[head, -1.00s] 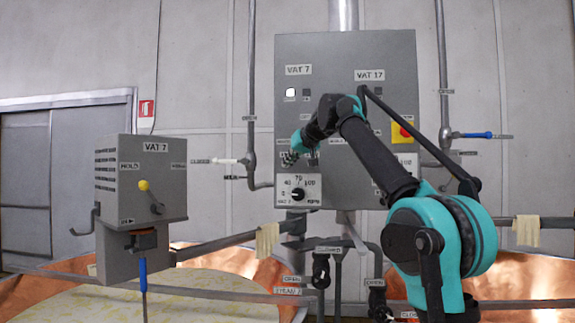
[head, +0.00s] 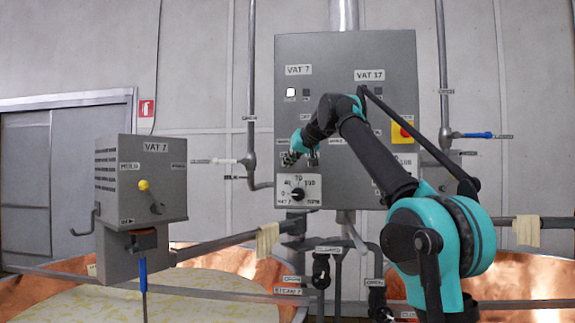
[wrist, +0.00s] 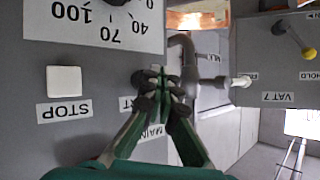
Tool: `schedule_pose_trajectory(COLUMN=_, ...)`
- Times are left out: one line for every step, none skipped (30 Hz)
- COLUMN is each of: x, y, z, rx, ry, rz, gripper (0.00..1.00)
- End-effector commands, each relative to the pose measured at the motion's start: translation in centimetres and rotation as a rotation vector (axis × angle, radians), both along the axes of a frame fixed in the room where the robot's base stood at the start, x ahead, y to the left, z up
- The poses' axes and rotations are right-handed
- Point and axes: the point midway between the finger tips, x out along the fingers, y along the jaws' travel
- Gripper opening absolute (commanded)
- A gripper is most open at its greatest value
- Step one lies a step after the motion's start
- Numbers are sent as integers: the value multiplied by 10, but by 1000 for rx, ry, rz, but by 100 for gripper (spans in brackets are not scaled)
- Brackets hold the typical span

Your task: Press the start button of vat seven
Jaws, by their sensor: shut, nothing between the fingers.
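The grey control panel (head: 345,60) carries a VAT 7 label (head: 299,70) on its left half and a VAT 17 label on its right. My gripper (head: 289,158) is at the lower left of the panel, above the vat 7 dial (head: 297,194). In the wrist view, which is upside down, my gripper (wrist: 158,80) is shut and empty, its tips close to the panel face. A label ending in "RT" (wrist: 126,103) is partly hidden beside the fingers. The button there is hidden behind them; contact cannot be told. A white STOP button (wrist: 64,80) is clear of the fingers.
A separate VAT 7 box (head: 140,190) with a yellow-knobbed lever stands left. A red button on yellow (head: 405,133) is on the panel's right half. Pipes with valve handles flank the panel. Copper vats (head: 535,280) and rails lie below.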

Motion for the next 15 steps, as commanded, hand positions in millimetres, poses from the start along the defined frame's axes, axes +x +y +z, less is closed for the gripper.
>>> schedule_pose_trajectory(x=2, y=0, z=0, rx=0, ry=0, rz=0, gripper=0)
schedule_pose_trajectory(x=3, y=0, z=0, rx=0, ry=0, rz=0, gripper=0)
schedule_pose_trajectory(x=4, y=0, z=0, rx=0, ry=0, rz=0, gripper=0)
schedule_pose_trajectory(x=5, y=0, z=0, rx=0, ry=0, rz=0, gripper=0)
schedule_pose_trajectory(x=6, y=0, z=0, rx=1, ry=1, rz=0, gripper=0)
schedule_pose_trajectory(x=7, y=0, z=0, rx=1, ry=1, rz=0, gripper=0)
schedule_pose_trajectory(x=7, y=0, z=0, rx=1, ry=1, rz=0, gripper=0)
schedule_pose_trajectory(x=7, y=0, z=0, rx=1, ry=1, rz=0, gripper=0)
schedule_pose_trajectory(x=7, y=0, z=0, rx=1, ry=1, rz=0, gripper=0)
schedule_pose_trajectory(x=7, y=0, z=0, rx=0, ry=0, rz=0, gripper=0)
schedule_pose_trajectory(x=7, y=0, z=0, rx=0, ry=0, rz=0, gripper=0)
schedule_pose_trajectory(x=7, y=0, z=0, rx=0, ry=0, rz=0, gripper=0)
schedule_pose_trajectory(x=7, y=0, z=0, rx=0, ry=0, rz=0, gripper=0)
schedule_pose_trajectory(x=7, y=0, z=0, rx=0, ry=0, rz=0, gripper=0)
schedule_pose_trajectory(x=7, y=0, z=0, rx=0, ry=0, rz=0, gripper=0)
